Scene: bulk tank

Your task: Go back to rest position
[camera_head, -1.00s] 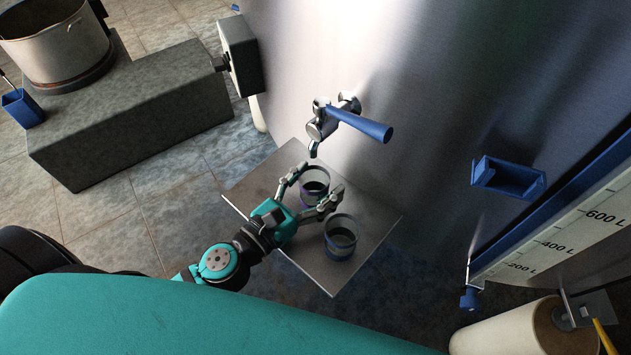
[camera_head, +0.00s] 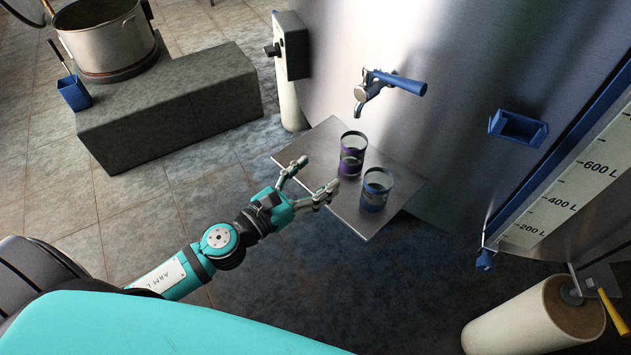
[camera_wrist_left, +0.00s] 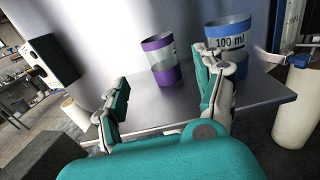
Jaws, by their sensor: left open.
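My left gripper (camera_head: 312,179) is open and empty, at the left edge of a metal shelf (camera_head: 322,145) in the head view. A cup with purple bands (camera_head: 352,154) stands upright on the shelf, to the right of the fingers and apart from them. A cup with blue bands (camera_head: 376,190) stands nearer, beside it. In the left wrist view the purple cup (camera_wrist_left: 161,62) shows beyond and between the open fingers (camera_wrist_left: 165,100). The blue cup (camera_wrist_left: 228,42), marked 100 ml, is partly hidden behind the right finger. My right gripper is not in view.
A tap with a blue lever (camera_head: 395,83) sticks out of the steel tank (camera_head: 440,50) above the shelf. A blue holder (camera_head: 518,128) is on the tank wall. A grey block (camera_head: 170,110) bears a large pot (camera_head: 105,35). The tiled floor left of the shelf is clear.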

